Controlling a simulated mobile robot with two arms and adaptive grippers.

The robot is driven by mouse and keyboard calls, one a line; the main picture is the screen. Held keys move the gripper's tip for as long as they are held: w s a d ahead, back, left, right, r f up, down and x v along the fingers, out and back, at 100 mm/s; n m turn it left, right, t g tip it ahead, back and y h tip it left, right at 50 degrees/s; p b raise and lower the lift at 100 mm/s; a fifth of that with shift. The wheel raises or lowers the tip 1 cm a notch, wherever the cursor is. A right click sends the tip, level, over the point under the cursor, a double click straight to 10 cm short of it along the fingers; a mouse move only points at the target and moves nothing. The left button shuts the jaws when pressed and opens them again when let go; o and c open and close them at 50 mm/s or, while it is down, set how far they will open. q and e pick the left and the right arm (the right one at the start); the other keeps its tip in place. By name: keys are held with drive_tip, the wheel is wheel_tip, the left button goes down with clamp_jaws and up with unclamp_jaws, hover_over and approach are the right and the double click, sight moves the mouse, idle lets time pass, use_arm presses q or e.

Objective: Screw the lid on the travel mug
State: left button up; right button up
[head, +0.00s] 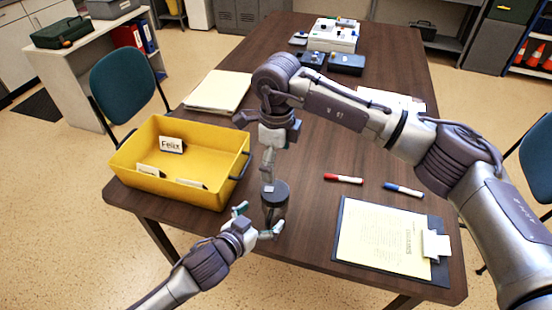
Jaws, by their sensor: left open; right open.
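The dark travel mug (273,213) stands upright near the table's front edge. A dark round top, which looks like the lid (279,194), is at its upper end; I cannot tell whether it is threaded on. My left gripper (257,221) is open, low at the near left side of the mug, with its fingers spread; contact is unclear. My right gripper (268,186) points down from above, its fingertip at the left part of the dark top. It is open, but its fingers overlap in this view, and I cannot tell whether it touches the lid.
A yellow bin (137,151) with name cards stands left of the mug. A clipboard (343,240) with yellow paper, a red marker (343,178) and a blue marker (403,190) lie to the right. A paper stack (217,92) and a white box (333,37) are farther back.

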use_arm(q)
drive_tip(key=v, duration=0.6)
drive_tip(key=shift+s, duration=0.1)
